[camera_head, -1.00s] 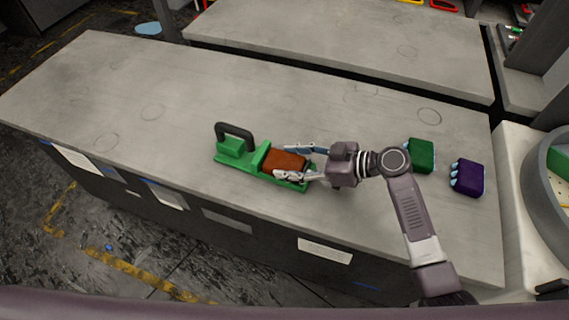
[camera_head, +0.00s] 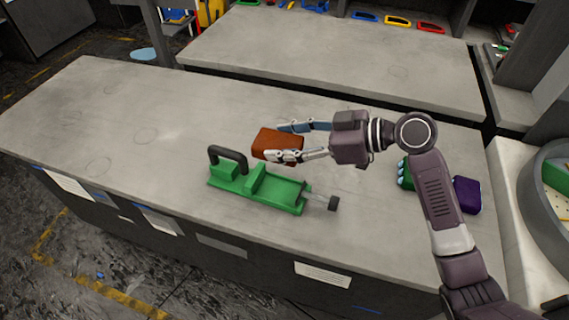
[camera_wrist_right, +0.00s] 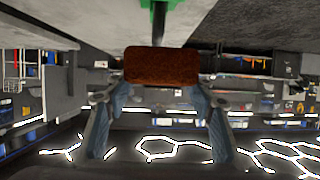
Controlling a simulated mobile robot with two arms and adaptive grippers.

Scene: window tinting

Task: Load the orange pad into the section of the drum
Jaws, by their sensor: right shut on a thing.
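The orange pad (camera_head: 277,145) is a brownish-orange block. My right gripper (camera_head: 288,140) is shut on it and holds it above the table, just behind the green fixture (camera_head: 256,188) in the head view. In the right wrist view the pad (camera_wrist_right: 161,66) sits between the two fingertips (camera_wrist_right: 162,88). The drum (camera_head: 550,215) is at the right edge of the head view, only partly in the picture, with a grey rim and a green piece (camera_head: 558,177) inside. My left gripper is not in view.
A green pad (camera_head: 405,172), partly behind my arm, and a purple pad (camera_head: 467,195) lie at the table's right end. The left part of the grey table (camera_head: 120,110) is clear.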

